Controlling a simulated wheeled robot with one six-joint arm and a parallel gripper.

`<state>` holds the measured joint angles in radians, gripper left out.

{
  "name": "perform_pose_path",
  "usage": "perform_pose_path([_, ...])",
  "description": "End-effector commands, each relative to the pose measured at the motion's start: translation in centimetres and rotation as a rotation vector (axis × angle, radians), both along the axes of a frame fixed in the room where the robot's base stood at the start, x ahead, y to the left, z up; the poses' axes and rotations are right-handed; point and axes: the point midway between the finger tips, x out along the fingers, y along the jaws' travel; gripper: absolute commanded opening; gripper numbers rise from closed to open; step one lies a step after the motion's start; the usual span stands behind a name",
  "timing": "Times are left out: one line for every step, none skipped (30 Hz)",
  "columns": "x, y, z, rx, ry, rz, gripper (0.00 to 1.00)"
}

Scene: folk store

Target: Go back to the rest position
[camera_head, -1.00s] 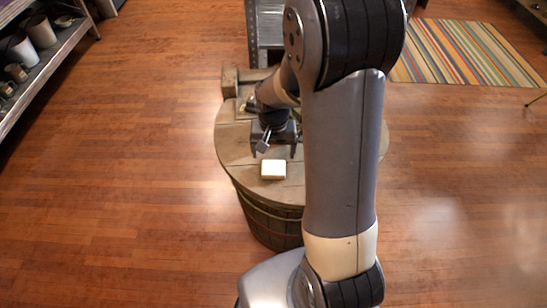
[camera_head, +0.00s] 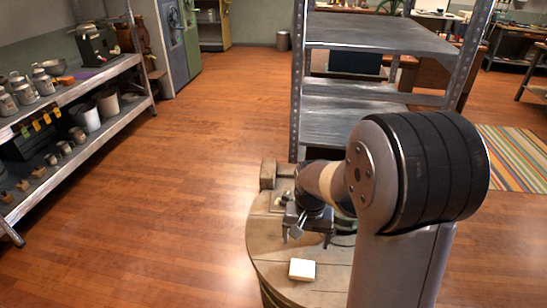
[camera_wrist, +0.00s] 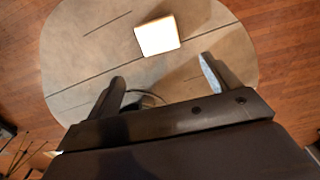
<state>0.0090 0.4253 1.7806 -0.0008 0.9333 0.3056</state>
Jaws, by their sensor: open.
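My gripper (camera_head: 308,232) is above the round wooden barrel top (camera_head: 268,240) in the head view. It is open and empty. In the wrist view its two fingers (camera_wrist: 162,80) stand wide apart with nothing between them. A small white block (camera_head: 302,269) lies on the barrel top, nearer the camera than the gripper and apart from it. The block also shows in the wrist view (camera_wrist: 157,36), beyond the fingertips. My arm hides the right part of the barrel top in the head view.
A small wooden box (camera_head: 268,174) sits at the barrel's back edge. An empty metal rack (camera_head: 375,38) stands behind the barrel. Shelves with pots and cans (camera_head: 85,118) line the left. A striped rug (camera_head: 518,158) lies at right. The wooden floor (camera_head: 170,200) left of the barrel is clear.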

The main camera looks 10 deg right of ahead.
Motion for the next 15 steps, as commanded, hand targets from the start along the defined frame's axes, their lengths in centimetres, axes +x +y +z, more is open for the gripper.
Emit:
perform_pose_path([-0.1,0.0,-0.9,0.000,0.005,0.000,0.84])
perform_pose_path([-0.1,0.0,-1.4,0.000,0.005,0.000,0.84])
perform_pose_path([-0.1,0.0,-2.1,0.000,0.006,0.000,0.84])
perform_pose_path([-0.1,0.0,-2.7,0.000,0.006,0.000,0.84])
perform_pose_path([-0.1,0.0,-3.4,0.000,0.007,0.000,0.84])
perform_pose_path([-0.1,0.0,-4.2,0.000,0.006,0.000,0.84])
perform_pose_path([-0.1,0.0,-4.8,0.001,0.008,0.000,0.84])
perform_pose_path([-0.1,0.0,-5.4,0.000,0.006,0.000,0.84])
perform_pose_path([-0.1,0.0,-6.2,0.000,0.007,0.000,0.84])
perform_pose_path([-0.1,0.0,-6.8,0.000,0.006,0.000,0.84])
perform_pose_path([-0.1,0.0,-7.4,0.000,0.006,0.000,0.84])
perform_pose_path([-0.1,0.0,-8.1,0.000,0.006,0.000,0.84])
perform_pose_path([-0.1,0.0,-8.7,0.000,0.006,0.000,0.84])
perform_pose_path([-0.1,0.0,-9.3,0.000,0.006,0.000,0.84])
perform_pose_path([-0.1,0.0,-10.0,0.000,0.005,0.000,0.84])
